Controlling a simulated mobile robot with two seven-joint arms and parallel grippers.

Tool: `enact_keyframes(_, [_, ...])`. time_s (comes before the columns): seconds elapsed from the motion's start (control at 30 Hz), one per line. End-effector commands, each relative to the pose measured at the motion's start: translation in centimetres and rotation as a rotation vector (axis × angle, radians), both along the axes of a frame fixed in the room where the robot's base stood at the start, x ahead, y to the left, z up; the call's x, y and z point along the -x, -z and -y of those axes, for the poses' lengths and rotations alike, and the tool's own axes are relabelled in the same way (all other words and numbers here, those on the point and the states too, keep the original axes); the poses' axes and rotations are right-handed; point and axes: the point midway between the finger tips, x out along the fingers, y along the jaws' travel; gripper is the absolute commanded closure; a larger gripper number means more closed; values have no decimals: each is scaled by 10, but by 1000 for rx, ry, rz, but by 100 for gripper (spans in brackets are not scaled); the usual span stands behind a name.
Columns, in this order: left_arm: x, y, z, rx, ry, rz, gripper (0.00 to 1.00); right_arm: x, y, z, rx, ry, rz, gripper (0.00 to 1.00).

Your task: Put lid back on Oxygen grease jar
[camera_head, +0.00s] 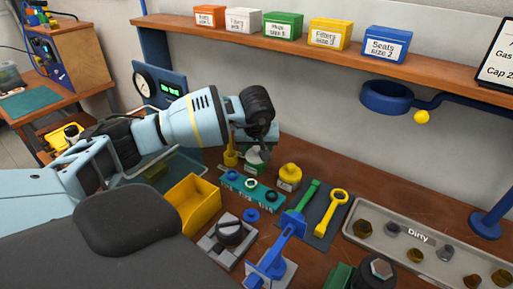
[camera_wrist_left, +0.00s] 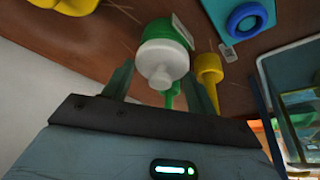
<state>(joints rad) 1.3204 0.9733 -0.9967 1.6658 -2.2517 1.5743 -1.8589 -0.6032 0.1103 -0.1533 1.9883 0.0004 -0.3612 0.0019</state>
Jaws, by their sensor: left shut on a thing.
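My left gripper (camera_head: 254,140) reaches down over the back of the bench; its fingers are mostly hidden in the head view. In the left wrist view its two teal fingers (camera_wrist_left: 163,88) stand either side of a white lid (camera_wrist_left: 162,58) with a knob facing the wrist. The gripper is shut on this lid, though the contact itself is unclear. A green jar (camera_wrist_left: 156,29) with a pale label sits directly behind the lid; I cannot tell whether the lid is seated on it. In the head view the lid (camera_head: 256,155) is partly hidden. My right gripper is not in view.
A yellow bottle (camera_head: 230,156) stands close left of the jar, and a yellow jar (camera_head: 290,174) to the right. A teal rack with rings (camera_head: 251,191), a yellow bin (camera_head: 196,203) and a grey tray marked Dirty (camera_head: 470,262) occupy the bench. A shelf (camera_head: 290,45) runs behind.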

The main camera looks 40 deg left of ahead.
Motion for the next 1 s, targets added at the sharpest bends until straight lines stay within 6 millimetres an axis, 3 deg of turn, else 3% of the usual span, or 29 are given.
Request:
enact_keyframes(0.47, [0,0,0,0,0,0,64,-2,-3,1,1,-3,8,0])
enact_keyframes(0.5, [0,0,0,0,0,0,40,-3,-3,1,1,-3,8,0])
enact_keyframes(0.6, [0,0,0,0,0,0,27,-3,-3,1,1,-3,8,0])
enact_keyframes(0.7, [0,0,0,0,0,0,17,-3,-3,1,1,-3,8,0])
enact_keyframes(0.87, [0,0,0,0,0,0,17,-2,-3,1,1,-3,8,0])
enact_keyframes(1.0, [0,0,0,0,0,0,0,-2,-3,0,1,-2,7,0])
